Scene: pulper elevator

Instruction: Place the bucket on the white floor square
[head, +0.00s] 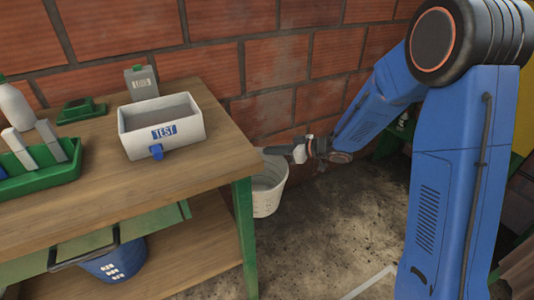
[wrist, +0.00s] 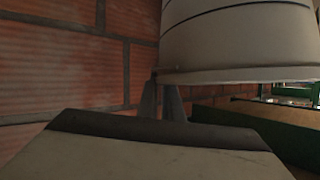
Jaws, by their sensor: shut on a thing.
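A white bucket (head: 268,190) hangs upright by the brick wall, just past the table's right end. The table's edge hides its left part. My gripper (head: 284,150) reaches in from the right and is shut on the bucket near its rim. In the wrist view the bucket's pale side (wrist: 240,40) fills the upper right, and my gripper's fingers (wrist: 163,100) meet its edge. The exact grip point is hard to see. A white line on the floor (head: 370,283), likely an edge of the white floor square, shows at the bottom, partly hidden by my arm.
The wooden table (head: 215,165) with a green leg (head: 244,240) stands close left of the bucket. It carries a TEST box (head: 160,130) and a green tray (head: 45,175). A blue bucket (head: 115,263) stands on the lower shelf. Concrete floor (head: 320,230) is open right of the table.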

